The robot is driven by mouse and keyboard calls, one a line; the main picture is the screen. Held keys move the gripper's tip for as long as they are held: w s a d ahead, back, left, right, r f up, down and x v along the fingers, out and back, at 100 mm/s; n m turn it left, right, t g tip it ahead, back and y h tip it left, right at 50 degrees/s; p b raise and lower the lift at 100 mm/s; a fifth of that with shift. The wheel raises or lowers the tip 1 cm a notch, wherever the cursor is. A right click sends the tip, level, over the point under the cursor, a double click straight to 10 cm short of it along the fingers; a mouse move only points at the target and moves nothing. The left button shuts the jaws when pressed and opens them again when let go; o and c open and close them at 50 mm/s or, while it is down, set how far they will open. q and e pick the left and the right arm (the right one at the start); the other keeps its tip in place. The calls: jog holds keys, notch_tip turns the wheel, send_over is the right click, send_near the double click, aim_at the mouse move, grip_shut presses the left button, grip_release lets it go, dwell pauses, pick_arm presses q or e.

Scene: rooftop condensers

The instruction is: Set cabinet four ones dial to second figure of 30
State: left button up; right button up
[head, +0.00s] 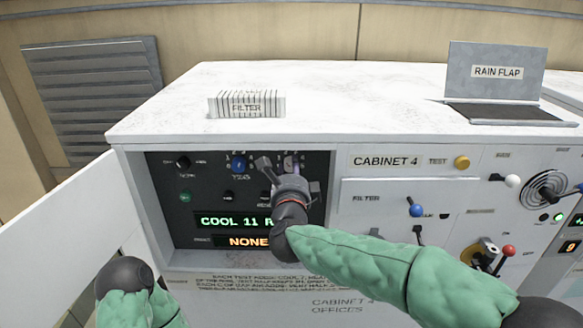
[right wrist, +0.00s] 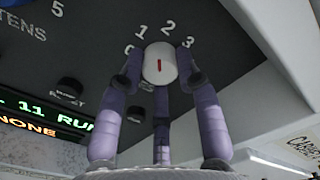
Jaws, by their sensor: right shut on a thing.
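The ones dial shows in the right wrist view as a white knob (right wrist: 160,64) with a red mark, ringed by the figures 0, 1, 2 and 3. The mark stands nearly upright, roughly between 1 and 2; I cannot tell exactly which it meets. My right gripper (right wrist: 160,80) is shut on this dial, its purple fingers around the knob. In the head view my right gripper (head: 278,170) covers much of the dial. The blue dial (head: 238,163) is to its left. The green display (head: 235,221) reads COOL 11, partly hidden; the orange one (head: 250,241) reads NONE. My left gripper is not in view.
The dial panel is recessed, with an open white door (head: 60,235) at left. A FILTER block (head: 246,104) and a RAIN FLAP plate (head: 495,75) are on the cabinet top. A yellow TEST button (head: 461,162) and several levers are to the right.

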jog(key=shift+r+n, duration=0.4)
jog(key=shift+n, duration=1)
jog(key=shift+n+p, duration=2.25)
jog(key=shift+n, duration=3.55)
jog(key=o, duration=1.1)
jog(key=shift+f, duration=0.1)
jog(key=shift+o, duration=0.2)
jog(key=shift+a+f, duration=0.1)
jog(key=shift+f, duration=0.05)
